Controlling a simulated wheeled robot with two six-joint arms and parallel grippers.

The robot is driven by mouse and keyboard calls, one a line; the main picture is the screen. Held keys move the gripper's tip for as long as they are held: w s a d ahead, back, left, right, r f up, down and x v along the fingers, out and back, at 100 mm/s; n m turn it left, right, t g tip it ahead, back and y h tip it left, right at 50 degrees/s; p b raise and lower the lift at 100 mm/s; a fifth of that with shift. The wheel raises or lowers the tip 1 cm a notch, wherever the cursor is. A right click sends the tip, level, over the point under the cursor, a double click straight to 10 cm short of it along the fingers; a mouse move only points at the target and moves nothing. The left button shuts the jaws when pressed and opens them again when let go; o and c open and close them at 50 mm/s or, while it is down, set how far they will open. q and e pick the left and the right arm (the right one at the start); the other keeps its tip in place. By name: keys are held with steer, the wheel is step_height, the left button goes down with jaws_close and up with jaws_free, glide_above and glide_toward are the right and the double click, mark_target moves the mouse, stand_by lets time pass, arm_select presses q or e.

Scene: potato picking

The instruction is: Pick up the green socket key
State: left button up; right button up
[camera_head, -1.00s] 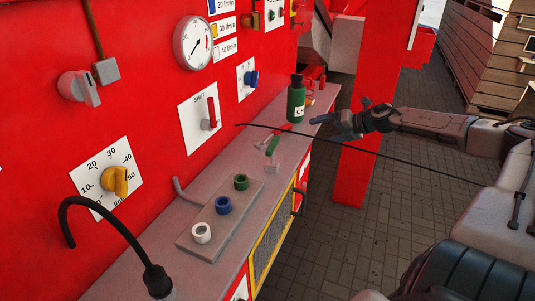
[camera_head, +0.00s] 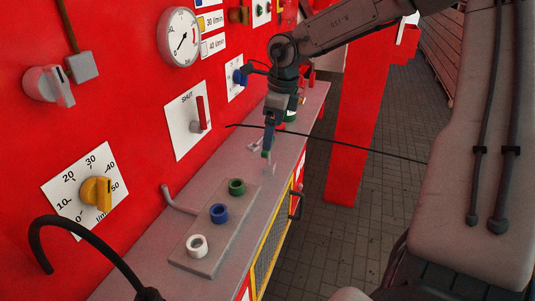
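The green socket key (camera_head: 265,154) stands on the grey ledge beyond the board with coloured sockets. Only a small green part of it and its pale lower end show in the head view. My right gripper (camera_head: 268,146) points down directly over it, and its fingers hide most of the key. Whether the fingers touch it or are closed on it cannot be told. My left gripper is not in view.
A board (camera_head: 215,250) on the ledge holds green (camera_head: 237,187), blue (camera_head: 219,213) and white (camera_head: 197,245) sockets. A green bottle (camera_head: 291,116) stands behind my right gripper, mostly hidden. A thin black cable (camera_head: 340,143) crosses to the right. The red panel wall (camera_head: 140,110) borders the ledge.

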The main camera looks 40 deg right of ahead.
mark_target(268, 164)
steer(key=f, duration=0.3)
steer(key=shift+w+a+f+p, duration=0.15)
steer(key=shift+w+f+p, duration=0.15)
steer(key=shift+w, duration=0.05)
steer(key=shift+f+p, duration=0.45)
steer(key=shift+f, duration=0.05)
steer(key=f, duration=0.1)
steer(key=w+f+p, duration=0.1)
steer(key=f, duration=0.1)
steer(key=shift+w+a+f, duration=0.1)
steer(key=shift+f, duration=0.35)
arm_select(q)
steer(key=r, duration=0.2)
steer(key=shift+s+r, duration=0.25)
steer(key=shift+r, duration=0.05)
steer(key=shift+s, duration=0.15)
arm_select(e)
steer(key=c, duration=1)
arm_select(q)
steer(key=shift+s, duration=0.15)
arm_select(e)
steer(key=shift+o, duration=0.2)
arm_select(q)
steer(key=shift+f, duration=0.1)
arm_select(e)
steer(key=shift+r, duration=0.1)
